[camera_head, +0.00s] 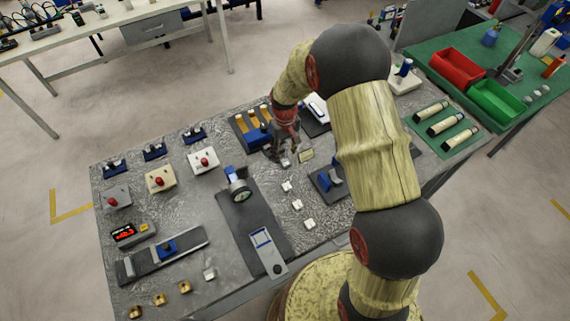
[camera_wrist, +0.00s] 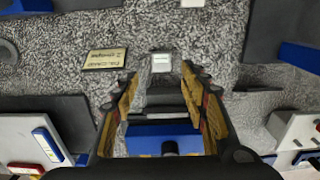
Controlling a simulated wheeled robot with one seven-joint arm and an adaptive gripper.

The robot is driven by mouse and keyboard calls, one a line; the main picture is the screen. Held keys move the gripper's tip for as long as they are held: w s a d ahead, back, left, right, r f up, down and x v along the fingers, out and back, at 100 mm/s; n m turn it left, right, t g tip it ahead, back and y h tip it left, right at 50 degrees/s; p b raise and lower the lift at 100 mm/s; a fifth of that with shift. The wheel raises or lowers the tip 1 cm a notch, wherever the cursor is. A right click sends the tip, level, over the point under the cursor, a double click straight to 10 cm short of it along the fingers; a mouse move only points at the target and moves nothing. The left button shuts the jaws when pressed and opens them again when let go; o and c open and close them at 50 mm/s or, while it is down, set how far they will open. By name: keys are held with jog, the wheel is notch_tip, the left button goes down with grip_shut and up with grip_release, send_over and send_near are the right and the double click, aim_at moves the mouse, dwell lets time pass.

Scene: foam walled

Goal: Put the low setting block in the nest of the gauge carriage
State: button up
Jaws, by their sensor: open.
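My gripper (camera_head: 284,150) is open and empty, low over the back middle of the table. In the wrist view its fingers (camera_wrist: 158,85) are spread. A small pale block (camera_wrist: 160,64) with a label lies just beyond the fingertips, between their lines; in the head view it is the small block (camera_head: 285,162) beneath my gripper. Its label is too small to read, so I cannot tell whether it is the low setting block. The nest looks empty.
Several similar white blocks (camera_head: 297,205) lie in a row near the dark base (camera_head: 245,222). A label plate (camera_wrist: 103,59) lies left of the pale block. A blue fixture with orange parts (camera_head: 252,128) and a blue-and-dark fixture (camera_head: 328,181) stand close to my gripper.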

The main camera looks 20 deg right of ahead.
aim_at(285, 161)
notch_tip(285, 161, down, 5)
jog(key=shift+s+a+r, duration=0.1)
jog(key=shift+s, duration=0.05)
jog(key=shift+c, duration=0.5)
grip_shut()
